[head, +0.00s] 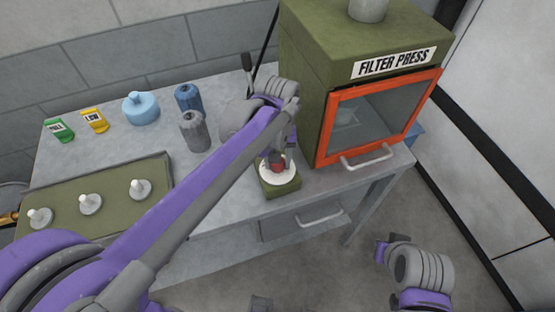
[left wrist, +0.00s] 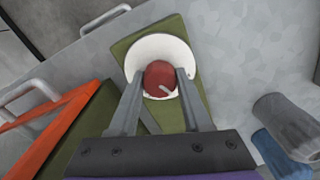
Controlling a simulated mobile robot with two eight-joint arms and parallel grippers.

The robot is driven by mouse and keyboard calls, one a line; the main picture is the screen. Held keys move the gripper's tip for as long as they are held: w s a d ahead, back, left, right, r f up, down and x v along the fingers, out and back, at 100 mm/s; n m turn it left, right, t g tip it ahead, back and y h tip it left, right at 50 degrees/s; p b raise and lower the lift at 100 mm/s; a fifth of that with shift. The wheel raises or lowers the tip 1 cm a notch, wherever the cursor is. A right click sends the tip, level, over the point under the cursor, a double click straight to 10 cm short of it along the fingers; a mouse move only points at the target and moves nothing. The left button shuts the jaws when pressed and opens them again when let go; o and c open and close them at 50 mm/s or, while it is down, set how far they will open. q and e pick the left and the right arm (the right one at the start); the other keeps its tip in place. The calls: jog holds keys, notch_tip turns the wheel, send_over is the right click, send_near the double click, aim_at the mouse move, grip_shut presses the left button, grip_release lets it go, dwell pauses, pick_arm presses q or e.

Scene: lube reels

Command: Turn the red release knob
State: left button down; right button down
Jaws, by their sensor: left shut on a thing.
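The red release knob (head: 277,167) sits on a white round plate (head: 266,178) on a small green box (head: 283,189) at the table's front edge. In the left wrist view the knob (left wrist: 160,78) is dark red and round, with a pale pointer mark toward the lower right. My left gripper (head: 279,160) reaches down from above, its two fingers on either side of the knob and shut on it. The fingers (left wrist: 158,80) also show in the left wrist view. My right gripper (head: 388,250) is low at the right, apart from the table; its jaws are unclear.
The filter press (head: 310,70), with an orange-framed glass door (head: 325,130), stands close right of the knob. A green tray (head: 110,192) with several white-grey knobbed pieces lies left. Bottles (head: 194,130) and a blue jar (head: 140,108) stand behind. A drawer handle (head: 320,217) sticks out below.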

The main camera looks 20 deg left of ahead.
pick_arm(q)
jog(key=m, duration=1.4)
jog(key=shift+b, duration=0.3)
jog(key=shift+m, duration=0.3)
jog(key=shift+c, duration=1.8)
grip_release()
notch_tip(320, 180, up, 11)
jog(key=shift+p, duration=0.35)
